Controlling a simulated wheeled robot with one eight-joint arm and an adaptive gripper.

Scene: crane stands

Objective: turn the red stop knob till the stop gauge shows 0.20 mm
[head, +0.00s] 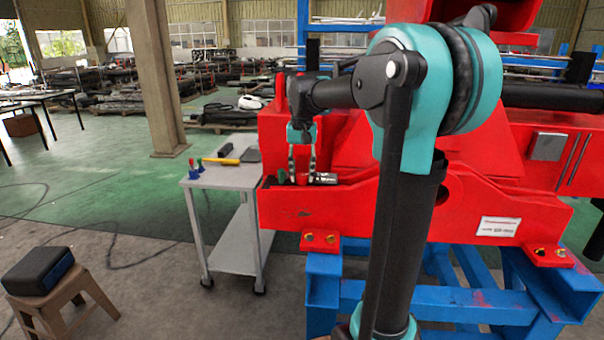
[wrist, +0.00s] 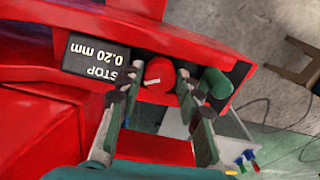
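The stop gauge (wrist: 95,58) is a dark box with white lettering, upside down in the wrist view, reading STOP 0.20 mm. My gripper (wrist: 160,72) has one finger on each side of the red knob. The fingers look apart from it, with a narrow gap on the left; on the right any gap is hard to see. In the head view my gripper (head: 302,178) points down into the red recess.
A green knob (wrist: 216,83) stands right beside my right finger in the wrist view. Red crane walls (head: 330,208) enclose the recess. A grey trolley (head: 225,176) with a hammer (head: 222,160) and small tools stands to the left. A stool (head: 60,305) carries a dark case.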

